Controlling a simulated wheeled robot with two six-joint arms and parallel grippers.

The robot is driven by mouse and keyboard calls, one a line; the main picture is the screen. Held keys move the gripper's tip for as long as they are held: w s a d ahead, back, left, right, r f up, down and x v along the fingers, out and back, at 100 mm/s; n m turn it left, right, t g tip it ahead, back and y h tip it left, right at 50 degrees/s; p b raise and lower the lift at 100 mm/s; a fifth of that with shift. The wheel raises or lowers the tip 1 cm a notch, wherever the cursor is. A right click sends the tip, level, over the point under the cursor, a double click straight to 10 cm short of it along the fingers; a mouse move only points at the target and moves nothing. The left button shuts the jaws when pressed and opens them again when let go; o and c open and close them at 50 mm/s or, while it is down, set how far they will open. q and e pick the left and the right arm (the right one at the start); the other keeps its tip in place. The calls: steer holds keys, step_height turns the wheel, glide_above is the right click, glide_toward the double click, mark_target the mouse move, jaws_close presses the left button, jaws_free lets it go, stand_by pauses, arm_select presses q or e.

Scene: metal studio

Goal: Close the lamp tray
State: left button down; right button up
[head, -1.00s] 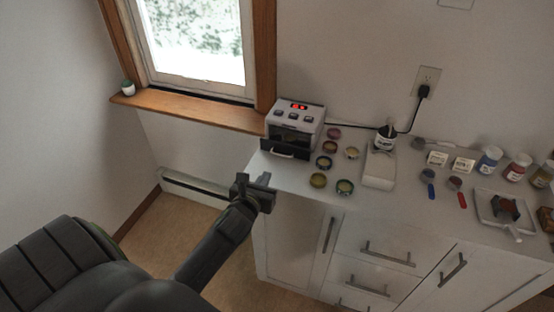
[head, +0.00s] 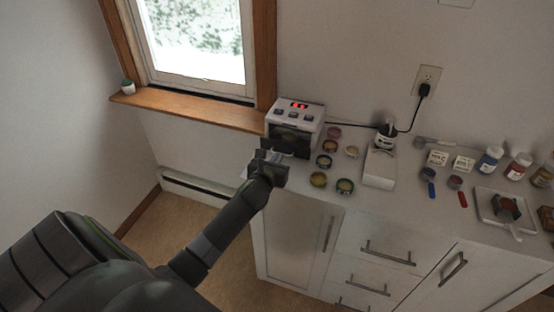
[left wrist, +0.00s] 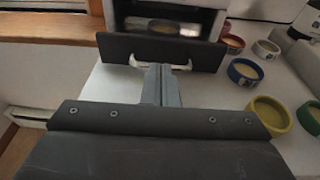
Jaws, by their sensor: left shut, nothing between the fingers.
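The lamp (head: 297,118) is a white box with a red display and several buttons, at the left end of the counter. Its tray has a dark front (left wrist: 118,47) with a pale handle, seen in the left wrist view. The tray stands partly out, with a strip of its inside showing behind the front. My left gripper (head: 270,158) is shut and empty, right in front of the tray. In the left wrist view its fingers (left wrist: 160,84) are at the middle of the handle, hiding part of it; I cannot tell whether they touch. My right gripper is out of view.
Several small round jars (head: 345,187) stand on the counter (head: 410,205) to the right of the lamp. A white box (head: 380,168), bottles (head: 489,160) and a small tray (head: 485,205) are farther right. A window sill (head: 190,110) lies behind on the left.

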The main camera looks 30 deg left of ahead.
mark_target(284, 146)
arm_select(q)
steer(key=x, duration=0.2)
steer(key=r+x, duration=0.1)
steer(key=x, duration=0.1)
steer(key=shift+w, duration=0.15)
steer(key=shift+r, duration=0.25)
